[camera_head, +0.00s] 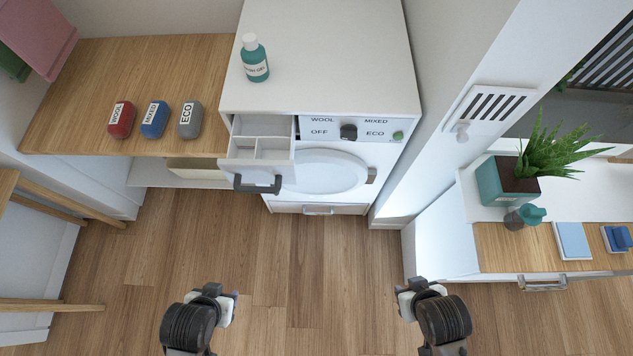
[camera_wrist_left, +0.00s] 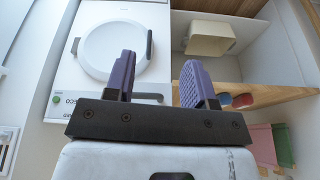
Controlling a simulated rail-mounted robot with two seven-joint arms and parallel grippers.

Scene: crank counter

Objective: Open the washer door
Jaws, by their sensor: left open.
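The white washer (camera_head: 318,70) has a round door (camera_head: 325,172) that looks shut against its front.
The detergent drawer (camera_head: 262,146) is pulled out above the door's left part, with a dark handle (camera_head: 257,185). A teal bottle (camera_head: 254,60) stands on the washer. A wall column (camera_head: 415,150) and plant counter (camera_head: 440,245) are at the right. The floor (camera_head: 310,255) in front is clear.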

